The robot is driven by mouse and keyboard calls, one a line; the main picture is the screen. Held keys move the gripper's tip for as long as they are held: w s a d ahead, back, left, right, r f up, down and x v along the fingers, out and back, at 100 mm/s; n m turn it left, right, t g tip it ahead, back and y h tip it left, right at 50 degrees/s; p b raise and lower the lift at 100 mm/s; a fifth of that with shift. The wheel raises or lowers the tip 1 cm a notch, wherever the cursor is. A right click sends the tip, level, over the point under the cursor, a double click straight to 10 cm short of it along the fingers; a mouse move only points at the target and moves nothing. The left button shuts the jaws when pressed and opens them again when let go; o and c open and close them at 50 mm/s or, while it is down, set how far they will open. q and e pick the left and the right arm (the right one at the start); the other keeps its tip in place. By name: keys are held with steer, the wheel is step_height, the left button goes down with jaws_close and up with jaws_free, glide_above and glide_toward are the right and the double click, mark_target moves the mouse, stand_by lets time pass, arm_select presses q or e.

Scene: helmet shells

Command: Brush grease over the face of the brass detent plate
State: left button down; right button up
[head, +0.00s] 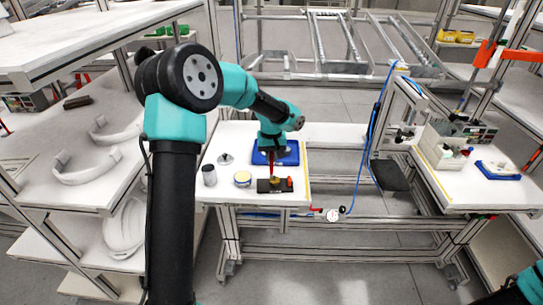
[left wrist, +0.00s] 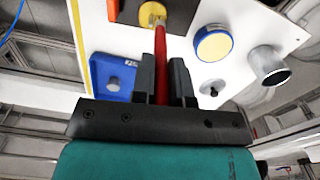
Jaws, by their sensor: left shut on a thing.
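My left gripper (head: 272,157) is shut on the red handle of a brush (left wrist: 160,50), which also shows in the head view (head: 271,168). The handle reaches from the jaws to a round brass-yellow piece, apparently the detent plate (left wrist: 150,12), on a dark block (head: 264,186). The brush end overlaps the plate in the wrist view; I cannot tell whether it touches. The bristles are hard to make out. A round tin with a yellow top (head: 242,178) stands left of the block and also shows in the wrist view (left wrist: 213,44). My right gripper is out of view.
A blue tray (left wrist: 98,70) lies on the white table behind the block. A grey cup (head: 209,175) and a small metal part (head: 225,158) stand at the left. The table's right side is clear.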

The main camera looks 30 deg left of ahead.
arm_select(q)
steer(key=shift+s+d+f, duration=0.1)
steer(key=shift+s+d, duration=0.1)
steer(key=shift+s, duration=0.05)
steer(key=shift+s+d, duration=0.1)
steer(key=shift+d, duration=0.25)
stand_by(0.4)
steer(key=shift+d, duration=0.3)
stand_by(0.5)
step_height(320, 180, up, 7)
stand_by(1.1)
stand_by(0.8)
steer(key=shift+f, duration=1.9)
steer(key=shift+f, duration=1.55)
